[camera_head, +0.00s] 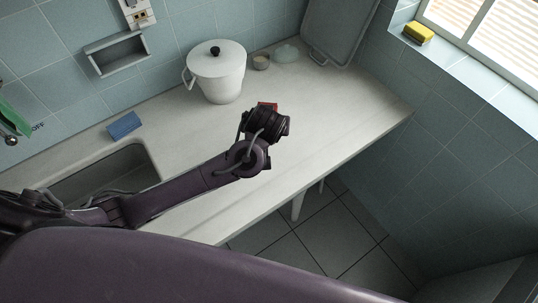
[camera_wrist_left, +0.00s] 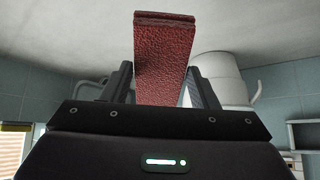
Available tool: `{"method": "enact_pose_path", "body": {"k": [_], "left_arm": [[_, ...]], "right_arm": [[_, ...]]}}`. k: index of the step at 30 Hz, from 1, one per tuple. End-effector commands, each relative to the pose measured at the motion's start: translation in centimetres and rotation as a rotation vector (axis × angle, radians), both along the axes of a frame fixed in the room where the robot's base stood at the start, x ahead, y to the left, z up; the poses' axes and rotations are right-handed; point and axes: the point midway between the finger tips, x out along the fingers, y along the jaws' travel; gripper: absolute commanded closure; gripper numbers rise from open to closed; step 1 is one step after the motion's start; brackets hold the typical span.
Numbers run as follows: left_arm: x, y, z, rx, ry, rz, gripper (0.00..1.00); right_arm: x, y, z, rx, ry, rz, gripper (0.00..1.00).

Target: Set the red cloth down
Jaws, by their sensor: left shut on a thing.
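The red cloth (camera_wrist_left: 165,50) is a folded, textured strip between the two dark fingers of my left gripper (camera_wrist_left: 160,86) in the left wrist view. The gripper is shut on it, and its far end sticks out past the fingertips. Most of the cloth is hidden there by the wrist. I cannot tell whether the cloth touches the counter. My right gripper is not in view.
A white lidded pot (camera_head: 217,75) stands behind and left of the gripper. A blue sponge (camera_head: 124,125) lies by the sink (camera_head: 85,178). The counter's right side is clear.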

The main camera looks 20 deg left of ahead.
Motion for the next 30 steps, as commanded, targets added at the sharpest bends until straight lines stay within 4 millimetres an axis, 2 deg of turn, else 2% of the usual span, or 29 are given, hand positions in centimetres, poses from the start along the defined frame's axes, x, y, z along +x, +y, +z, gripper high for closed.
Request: {"method": "enact_pose_path", "body": {"k": [8,15,19,23,30], "left_arm": [[0.6,-0.9,2.2,-0.095,0.204,0.114,0.64],[-0.1,-1.4,7.0,-0.212,0.422,0.241,0.64],[-0.6,-1.2,8.4,-0.239,0.471,0.273,0.64],[-0.9,-1.2,6.9,-0.241,0.488,0.28,0.64],[-0.9,-1.1,0.7,-0.241,0.487,0.28,0.64]], "right_arm": [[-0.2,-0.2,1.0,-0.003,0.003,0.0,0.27],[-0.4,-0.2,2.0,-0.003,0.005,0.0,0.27],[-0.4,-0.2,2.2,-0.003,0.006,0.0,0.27],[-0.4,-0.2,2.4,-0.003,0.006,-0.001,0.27],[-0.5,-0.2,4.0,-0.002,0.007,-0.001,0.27]]}}
